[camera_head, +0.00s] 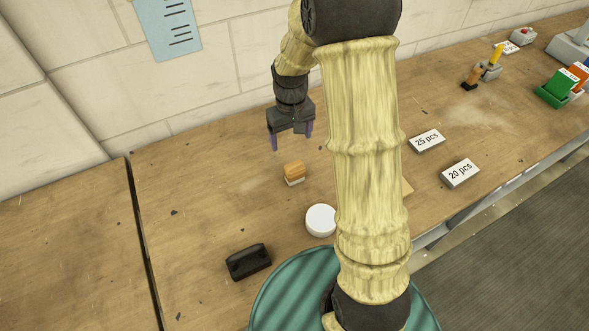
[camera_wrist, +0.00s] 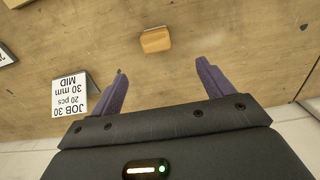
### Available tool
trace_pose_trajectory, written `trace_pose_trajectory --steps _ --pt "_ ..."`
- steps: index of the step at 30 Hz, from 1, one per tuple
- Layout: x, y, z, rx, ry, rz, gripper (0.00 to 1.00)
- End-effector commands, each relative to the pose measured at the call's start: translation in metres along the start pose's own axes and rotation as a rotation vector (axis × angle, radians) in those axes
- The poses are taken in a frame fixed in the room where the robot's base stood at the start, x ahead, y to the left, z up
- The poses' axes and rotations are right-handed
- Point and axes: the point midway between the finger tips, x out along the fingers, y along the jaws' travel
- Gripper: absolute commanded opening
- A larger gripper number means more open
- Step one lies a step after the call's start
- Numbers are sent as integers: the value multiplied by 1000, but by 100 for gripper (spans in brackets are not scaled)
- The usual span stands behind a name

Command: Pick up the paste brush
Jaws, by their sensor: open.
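The paste brush (camera_head: 294,171) appears to be the small block with a tan wooden top and a pale lower part, standing on the wooden bench. In the wrist view it shows as a tan block (camera_wrist: 156,40) beyond the fingertips, roughly centred between them. My gripper (camera_head: 291,138) is open with its purple fingers pointing down, behind and above the brush in the head view. The fingers are apart from the brush, and nothing is between them in the wrist view (camera_wrist: 161,70).
A white round pot or disc (camera_head: 321,220) and a black block (camera_head: 248,262) are nearer. A "JOB 30" card (camera_wrist: 72,98) stands left in the wrist view. "25 pcs" (camera_head: 427,141) and "20 pcs" (camera_head: 460,173) cards lie right. Bench left of the brush is clear.

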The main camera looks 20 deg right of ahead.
Motion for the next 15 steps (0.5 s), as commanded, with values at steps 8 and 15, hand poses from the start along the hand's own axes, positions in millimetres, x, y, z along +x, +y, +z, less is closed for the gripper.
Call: trace_pose_trajectory --steps 8,15 --pt "1 0 0 0 0 0 80" --pt "24 0 2 0 -5 -1 80"
